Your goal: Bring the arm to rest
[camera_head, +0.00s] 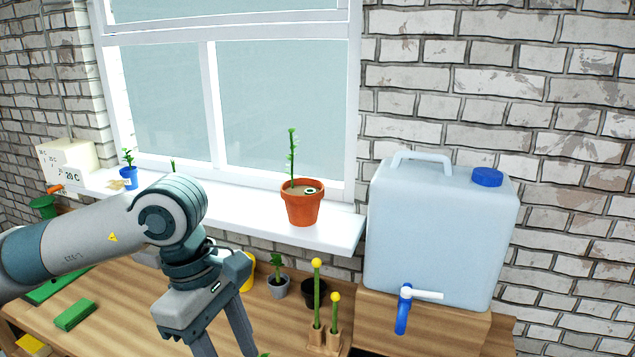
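My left arm comes in from the left and ends in my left gripper (223,344), which hangs over the wooden worktop (137,300). Its two fingers point down and stand apart, with nothing visible between them. The fingertips run to the bottom edge of the view, so their very ends are cut off. My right arm and gripper are not in view.
A terracotta pot (302,208) with a tall plant stands on the white windowsill (338,234). A large water canister (435,235) with a blue tap stands at right. Small pots (279,287) and a wooden stake holder (325,338) are right of the gripper. A green block (75,314) lies left.

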